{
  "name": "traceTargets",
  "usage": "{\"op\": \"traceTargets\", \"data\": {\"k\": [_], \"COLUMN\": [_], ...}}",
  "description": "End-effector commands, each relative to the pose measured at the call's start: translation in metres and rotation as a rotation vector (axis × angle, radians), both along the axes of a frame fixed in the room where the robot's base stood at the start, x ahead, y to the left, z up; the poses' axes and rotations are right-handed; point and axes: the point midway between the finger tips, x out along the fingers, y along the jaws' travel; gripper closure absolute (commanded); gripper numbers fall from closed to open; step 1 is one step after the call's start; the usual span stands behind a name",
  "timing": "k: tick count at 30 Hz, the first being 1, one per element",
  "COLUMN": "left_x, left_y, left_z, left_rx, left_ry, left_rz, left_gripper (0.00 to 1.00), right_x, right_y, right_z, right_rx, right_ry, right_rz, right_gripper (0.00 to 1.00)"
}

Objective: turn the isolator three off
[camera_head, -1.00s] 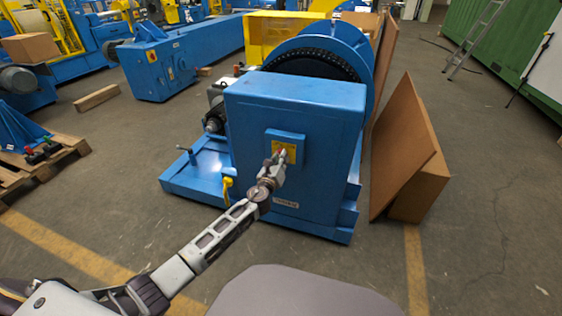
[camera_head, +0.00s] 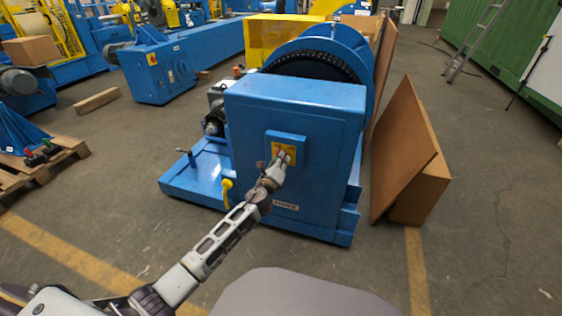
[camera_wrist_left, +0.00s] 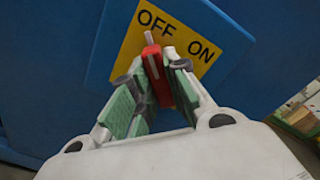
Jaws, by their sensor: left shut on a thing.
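The isolator's yellow plate (camera_head: 274,147) is on a raised blue box on the front of the blue cabinet (camera_head: 246,137). In the left wrist view the plate (camera_wrist_left: 187,38) reads OFF and ON, and the red handle (camera_wrist_left: 156,76) points close under the OFF lettering. My left gripper (camera_head: 284,157) is at the plate. Its green-padded fingers (camera_wrist_left: 155,74) are shut on the red handle, one on each side. In the head view the gripper hides the handle, and I cannot read any isolator number. My right gripper is not in view.
A yellow hook-like part (camera_head: 227,190) is at the cabinet's lower left, close to my left arm. A blue base with a lever lies left of the cabinet. Brown boards (camera_head: 403,150) lean at its right. The floor in front right is clear.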

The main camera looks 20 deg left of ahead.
Motion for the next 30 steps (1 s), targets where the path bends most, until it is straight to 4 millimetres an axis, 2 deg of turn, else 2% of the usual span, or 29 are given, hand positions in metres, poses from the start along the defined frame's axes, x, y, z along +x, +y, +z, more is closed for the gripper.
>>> {"op": "traceTargets", "data": {"k": [2,3,8,20,30], "left_x": [0.0,0.0,0.0,-0.001,-0.019], "left_y": [0.0,0.0,0.0,0.0,0.001], "left_z": [-0.001,-0.001,-0.001,0.0,-0.001], "left_rx": [-0.003,-0.003,-0.002,0.0,0.0], "left_ry": [0.002,0.002,0.001,0.001,0.001], "left_rz": [0.001,0.001,0.0,0.0,-0.001], "left_gripper": [1.0,0.81,0.62,0.62,0.62], "right_x": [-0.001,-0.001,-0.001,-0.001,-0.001], "right_y": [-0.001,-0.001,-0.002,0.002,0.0], "right_z": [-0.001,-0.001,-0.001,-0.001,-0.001], "right_rx": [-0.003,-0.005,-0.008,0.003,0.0], "right_ry": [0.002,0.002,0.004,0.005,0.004], "right_rz": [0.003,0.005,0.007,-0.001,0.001], "right_gripper": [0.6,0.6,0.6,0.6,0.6]}}
